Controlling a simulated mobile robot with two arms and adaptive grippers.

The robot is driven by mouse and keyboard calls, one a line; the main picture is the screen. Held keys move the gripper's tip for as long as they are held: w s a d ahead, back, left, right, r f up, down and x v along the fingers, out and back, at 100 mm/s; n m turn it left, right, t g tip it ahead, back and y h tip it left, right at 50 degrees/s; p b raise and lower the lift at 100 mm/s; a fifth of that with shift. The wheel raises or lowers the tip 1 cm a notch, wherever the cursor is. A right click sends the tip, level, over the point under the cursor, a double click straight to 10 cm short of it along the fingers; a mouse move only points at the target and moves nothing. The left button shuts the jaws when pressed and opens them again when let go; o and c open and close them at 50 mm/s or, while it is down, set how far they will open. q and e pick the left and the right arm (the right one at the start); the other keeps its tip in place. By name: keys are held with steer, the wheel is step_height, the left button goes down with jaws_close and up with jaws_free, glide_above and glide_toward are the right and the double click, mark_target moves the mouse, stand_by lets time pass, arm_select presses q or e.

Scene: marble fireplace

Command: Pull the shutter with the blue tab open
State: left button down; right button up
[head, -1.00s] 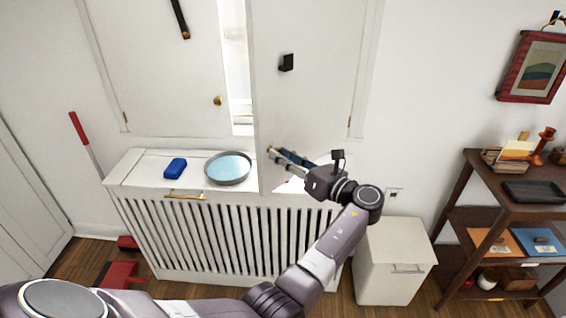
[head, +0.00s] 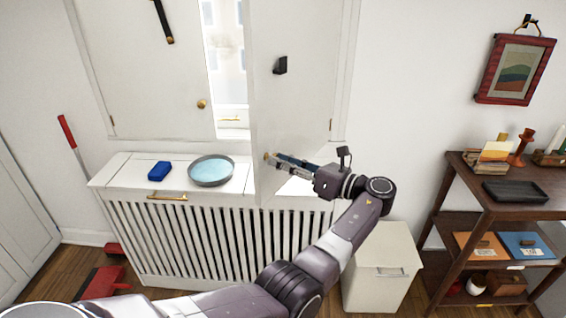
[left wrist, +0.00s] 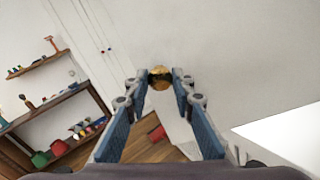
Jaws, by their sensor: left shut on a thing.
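The right shutter (head: 300,108) is a white panel with a black latch piece (head: 280,65). It stands partly open, swung out from the window, with its free edge toward the room. My left gripper (head: 271,158) is shut on a brass knob near that shutter's lower free edge. In the left wrist view the brass knob (left wrist: 160,78) sits between the blue-padded fingertips (left wrist: 160,82). The left shutter (head: 140,75) looks closed, with its own brass knob (head: 201,104) and a black bar (head: 162,20). I cannot make out a blue tab on either shutter. My right gripper is out of view.
A slatted white radiator cover (head: 125,167) runs below, holding a blue sponge-like block (head: 159,171) and a round pan (head: 211,170). A small white cabinet (head: 385,268) and a dark shelf unit (head: 455,190) stand to the right.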

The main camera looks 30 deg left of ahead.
arm_select(q)
steer(key=c, duration=1.6)
jaws_free()
steer(key=shift+s+d, duration=0.15)
steer(key=shift+d, duration=3.6)
